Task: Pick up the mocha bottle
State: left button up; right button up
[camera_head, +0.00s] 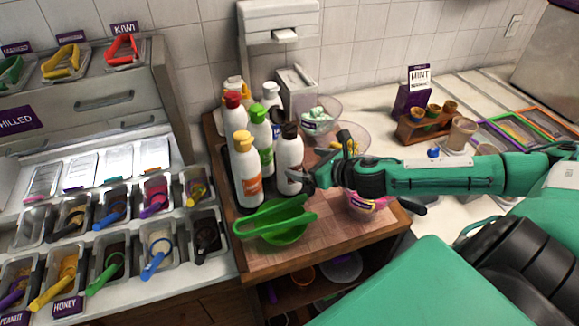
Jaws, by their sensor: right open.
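The mocha bottle (289,163) appears to be the white bottle with the dark brown cap. It stands upright on the wooden board, at the right front of a group of bottles. My right gripper (316,174) comes in from the right. It is open, with its dark fingers close to the bottle's right side and lower part. I cannot tell whether a finger touches the bottle or is just in front of it. Nothing shows held in the gripper. The bottle's label is partly hidden. My left gripper is out of view.
An orange-labelled bottle (246,170), a green-capped bottle (260,130) and others crowd the left and back. A green bowl with green tongs (278,222) lies in front. Clear bowls (322,112) stand behind, and a pink cup (368,203) is below my gripper.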

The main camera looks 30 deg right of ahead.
aim_at(291, 158)
jog(key=shift+x, duration=0.95)
jog(key=shift+p+x, duration=1.1)
jog(key=shift+x, duration=1.25)
jog(key=shift+w+f, duration=0.15)
jog(key=shift+w, duration=0.25)
jog(key=shift+c, duration=0.5)
jog(key=c, duration=1)
jog(key=shift+o, duration=0.2)
jog(key=shift+w, duration=0.15)
